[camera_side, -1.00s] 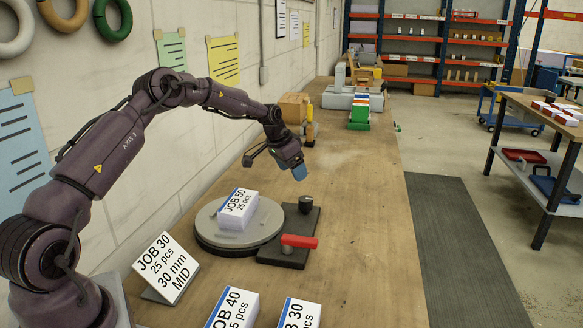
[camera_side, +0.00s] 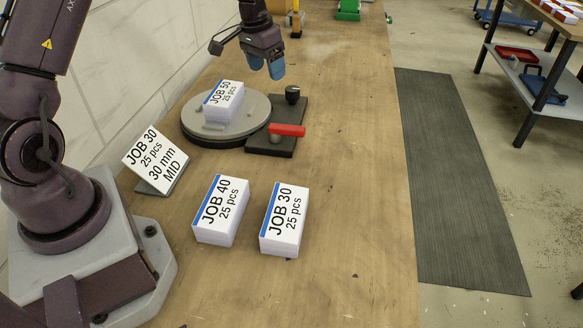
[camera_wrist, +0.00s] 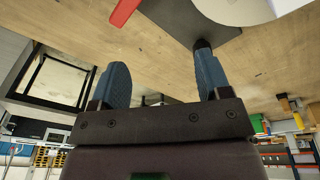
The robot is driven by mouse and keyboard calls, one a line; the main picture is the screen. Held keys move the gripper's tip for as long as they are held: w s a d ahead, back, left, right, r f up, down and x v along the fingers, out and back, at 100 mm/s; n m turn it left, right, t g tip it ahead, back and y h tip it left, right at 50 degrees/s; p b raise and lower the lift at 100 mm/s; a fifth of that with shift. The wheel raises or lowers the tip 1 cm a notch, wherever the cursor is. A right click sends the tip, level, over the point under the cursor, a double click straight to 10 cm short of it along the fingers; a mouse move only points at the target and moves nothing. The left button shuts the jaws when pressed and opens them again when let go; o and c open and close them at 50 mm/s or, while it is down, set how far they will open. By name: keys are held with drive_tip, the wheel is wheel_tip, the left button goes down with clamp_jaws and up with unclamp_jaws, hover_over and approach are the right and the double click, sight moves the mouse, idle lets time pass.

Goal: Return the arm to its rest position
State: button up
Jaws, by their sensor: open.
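My gripper (camera_side: 266,66) is open and empty, held above the bench behind the round turntable, with its blue fingers pointing down. In the wrist view its two blue fingers (camera_wrist: 161,60) stand apart with nothing between them. The grey turntable (camera_side: 254,103) carries a white stack labelled JOB 50 (camera_side: 223,102). A dark base plate with a red handle (camera_side: 288,130) and a black knob (camera_side: 292,94) sits at the turntable's right; the handle also shows in the wrist view (camera_wrist: 124,12). My upper arm is cut off by the side view's top edge.
Stacks labelled JOB 40 (camera_side: 221,209) and JOB 30 (camera_side: 285,219) lie on the front of the bench (camera_side: 345,190). A JOB 30 sign (camera_side: 156,160) stands at the left near my base. The bench's right side is clear. A dark floor mat (camera_side: 455,170) lies beyond its edge.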

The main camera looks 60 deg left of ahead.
drive_tip(key=s+d+r+t, duration=0.1)
drive_tip(key=s+d+r, duration=0.4)
drive_tip(key=s, duration=0.3)
drive_tip(key=s+d+r+m+t, duration=0.1)
drive_tip(key=s+d+r, duration=0.4)
drive_tip(key=s+d, duration=0.2)
drive_tip(key=s+d+r+t, duration=0.1)
drive_tip(key=s+d+r, duration=0.5)
drive_tip(key=s, duration=0.5)
drive_tip(key=shift+d+t+y, duration=0.15)
drive_tip(key=shift+t+y, duration=0.15)
drive_tip(key=shift+r, duration=0.1)
drive_tip(key=shift+c, duration=0.3)
